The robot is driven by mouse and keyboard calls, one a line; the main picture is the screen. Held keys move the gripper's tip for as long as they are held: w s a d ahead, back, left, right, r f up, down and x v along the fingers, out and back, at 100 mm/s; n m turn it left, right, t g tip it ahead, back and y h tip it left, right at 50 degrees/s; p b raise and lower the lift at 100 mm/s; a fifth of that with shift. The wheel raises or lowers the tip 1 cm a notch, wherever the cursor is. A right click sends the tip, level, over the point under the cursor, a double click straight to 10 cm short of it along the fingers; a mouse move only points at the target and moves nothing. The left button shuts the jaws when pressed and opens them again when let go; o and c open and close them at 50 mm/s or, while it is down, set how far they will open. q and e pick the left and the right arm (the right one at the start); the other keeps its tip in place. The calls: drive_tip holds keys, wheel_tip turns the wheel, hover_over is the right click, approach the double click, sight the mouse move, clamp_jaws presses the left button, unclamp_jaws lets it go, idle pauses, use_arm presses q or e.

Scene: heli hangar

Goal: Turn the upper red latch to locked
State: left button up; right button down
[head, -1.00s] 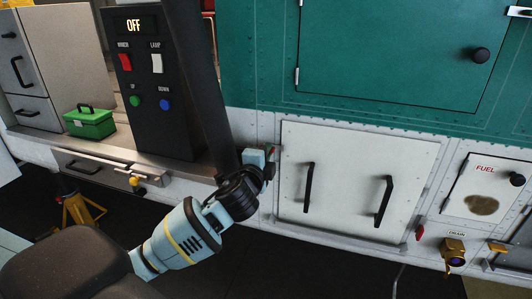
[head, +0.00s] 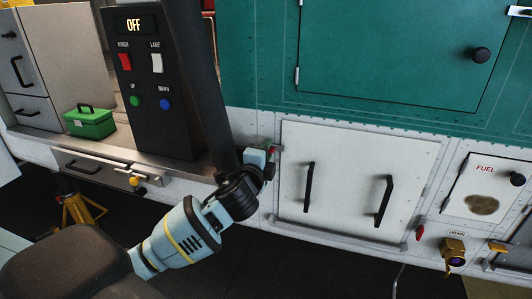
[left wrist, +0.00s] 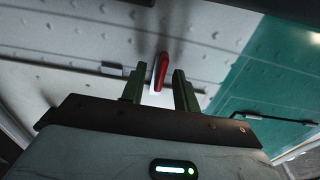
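The upper red latch (left wrist: 160,72) shows in the left wrist view as a slim red handle, lying nearly upright in that picture, on the white riveted panel. My left gripper (left wrist: 158,90) is open, with one green finger on each side of the latch and a visible gap on both sides. In the head view, my left gripper (head: 268,154) is at the upper left edge of the white hatch (head: 342,160) and hides most of the latch there. A second, lower red latch (head: 419,232) hangs at the hatch's lower right. My right gripper is not in view.
The white hatch has two black handles (head: 308,187). A black control post (head: 160,95) with an OFF display and a green box (head: 90,122) stand to the left. A fuel door (head: 487,187) and a brass drain valve (head: 454,250) are to the right.

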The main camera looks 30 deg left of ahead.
use_arm(q)
drive_tip(key=v, duration=0.7)
drive_tip(key=shift+s, duration=0.4)
drive_tip(key=shift+d, duration=0.1)
drive_tip(key=s+d+f+n+g+h, duration=0.1)
drive_tip(key=s+d+f, duration=0.15)
drive_tip(key=f, duration=0.45)
drive_tip(key=s+d+f+n+g+h, duration=0.1)
drive_tip(key=s+f+n+g+h, duration=0.15)
drive_tip(key=f, duration=0.45)
drive_tip(key=s+d+f+n+g+h, duration=0.1)
drive_tip(key=s+d+f, duration=0.15)
drive_tip(key=f, duration=0.45)
drive_tip(key=s+d+f+n+g+h, duration=0.1)
drive_tip(key=s+d+f+n, duration=0.2)
drive_tip(key=s+f, duration=0.5)
drive_tip(key=s+d+f+n+g+h, duration=0.1)
drive_tip(key=s+d+f+n+g, duration=0.1)
drive_tip(key=s+f+n, duration=0.4)
drive_tip(key=s+d+f, duration=0.1)
drive_tip(key=s+f, duration=0.2)
drive_tip(key=s, duration=0.4)
drive_tip(key=shift+f, duration=0.15)
drive_tip(key=shift+g, duration=0.25)
